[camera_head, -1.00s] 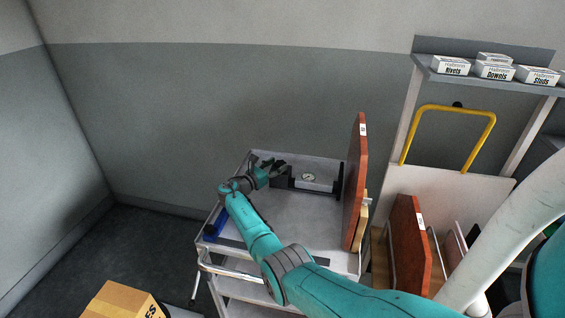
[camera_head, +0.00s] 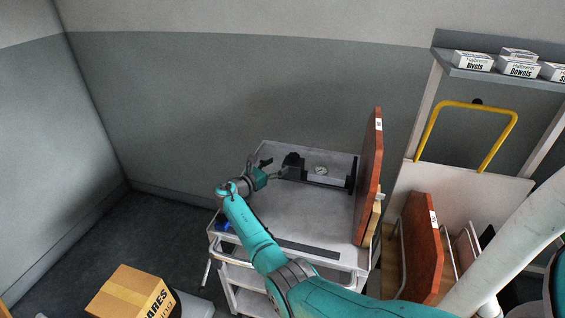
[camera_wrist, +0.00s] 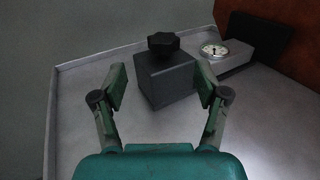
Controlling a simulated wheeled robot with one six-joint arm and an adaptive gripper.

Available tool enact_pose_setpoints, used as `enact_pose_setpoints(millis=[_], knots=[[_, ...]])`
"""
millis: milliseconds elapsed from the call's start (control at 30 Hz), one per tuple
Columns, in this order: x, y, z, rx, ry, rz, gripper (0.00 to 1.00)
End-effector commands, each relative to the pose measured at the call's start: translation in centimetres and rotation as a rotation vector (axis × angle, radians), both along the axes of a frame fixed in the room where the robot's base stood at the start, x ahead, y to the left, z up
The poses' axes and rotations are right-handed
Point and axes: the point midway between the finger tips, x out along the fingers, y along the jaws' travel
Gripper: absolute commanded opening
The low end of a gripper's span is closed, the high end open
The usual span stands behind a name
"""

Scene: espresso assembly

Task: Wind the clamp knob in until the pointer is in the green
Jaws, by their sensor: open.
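The black clamp knob (camera_wrist: 163,43) sits on top of a dark grey block (camera_wrist: 166,80) in the wrist view. In the head view the knob (camera_head: 292,158) is at the left end of the clamp. The round white dial (camera_wrist: 213,50) lies to the right of the block; it also shows in the head view (camera_head: 321,170). Its pointer is too small to read against any green zone. My gripper (camera_wrist: 161,88) is open and empty, with its fingers apart on either side of the block in the picture. In the head view my gripper (camera_head: 272,168) is left of the knob, apart from it.
The clamp rests on a grey cart top (camera_head: 300,215) with a raised rim. A reddish-brown board (camera_head: 370,175) stands upright at the cart's right side. The front of the cart top is mostly clear. A cardboard box (camera_head: 132,295) is on the floor at lower left.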

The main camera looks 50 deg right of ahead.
Motion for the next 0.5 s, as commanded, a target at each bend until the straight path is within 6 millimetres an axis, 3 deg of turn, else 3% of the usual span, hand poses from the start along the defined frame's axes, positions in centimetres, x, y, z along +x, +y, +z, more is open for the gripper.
enact_pose_setpoints(millis=[267, 500], knots=[[-2.4, -1.5, -2.5, 0.060, 0.006, 0.227, 0.73], [-5.0, -0.4, -1.4, 0.030, -0.001, 0.468, 0.73]])
